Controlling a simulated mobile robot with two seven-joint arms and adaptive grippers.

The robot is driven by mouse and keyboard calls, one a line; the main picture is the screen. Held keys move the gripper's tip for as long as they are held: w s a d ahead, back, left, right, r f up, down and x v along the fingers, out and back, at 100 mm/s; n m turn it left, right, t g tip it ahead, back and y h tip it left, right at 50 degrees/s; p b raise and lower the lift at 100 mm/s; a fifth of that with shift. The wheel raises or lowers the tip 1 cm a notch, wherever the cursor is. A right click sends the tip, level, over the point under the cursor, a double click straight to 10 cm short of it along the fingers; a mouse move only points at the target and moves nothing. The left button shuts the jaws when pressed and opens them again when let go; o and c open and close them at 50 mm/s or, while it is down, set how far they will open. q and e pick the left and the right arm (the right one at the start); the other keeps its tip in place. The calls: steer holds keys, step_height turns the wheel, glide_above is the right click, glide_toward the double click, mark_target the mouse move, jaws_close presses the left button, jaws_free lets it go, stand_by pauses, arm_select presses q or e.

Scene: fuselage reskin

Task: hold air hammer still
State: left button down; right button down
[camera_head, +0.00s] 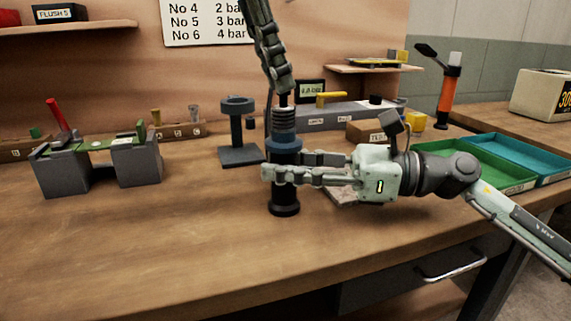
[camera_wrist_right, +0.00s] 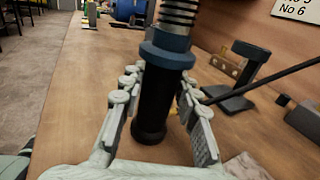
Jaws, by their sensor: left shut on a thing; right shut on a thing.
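The air hammer (camera_head: 285,150) stands upright on the workbench, with a black barrel, a blue collar and a coiled spring at its top. My right gripper (camera_head: 268,172) reaches in from the right and is shut around the barrel below the collar. The right wrist view shows its fingers on both sides of the black barrel (camera_wrist_right: 156,100). My left gripper (camera_head: 283,92) comes down from above and is shut on the narrow dark piece (camera_head: 284,101) at the hammer's top, above the spring. Its fingertip contact is small and partly hidden.
A grey post stand (camera_head: 240,155) is close behind left. Grey blocks (camera_head: 138,164) bearing a green strip stand at the left. The front bench top is clear.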

arm_select(q)
steer(key=shift+r, duration=1.1)
steer(key=shift+r, duration=1.4)
arm_select(e)
steer(key=c, duration=1)
jaws_free()
steer(key=shift+c, duration=0.2)
steer(key=shift+d, duration=0.1)
steer(key=d, duration=0.4)
steer(key=s+d, duration=0.1)
steer(key=d, duration=0.2)
steer(key=s+d, duration=0.1)
steer(key=d, duration=0.3)
steer(key=shift+d, duration=0.35)
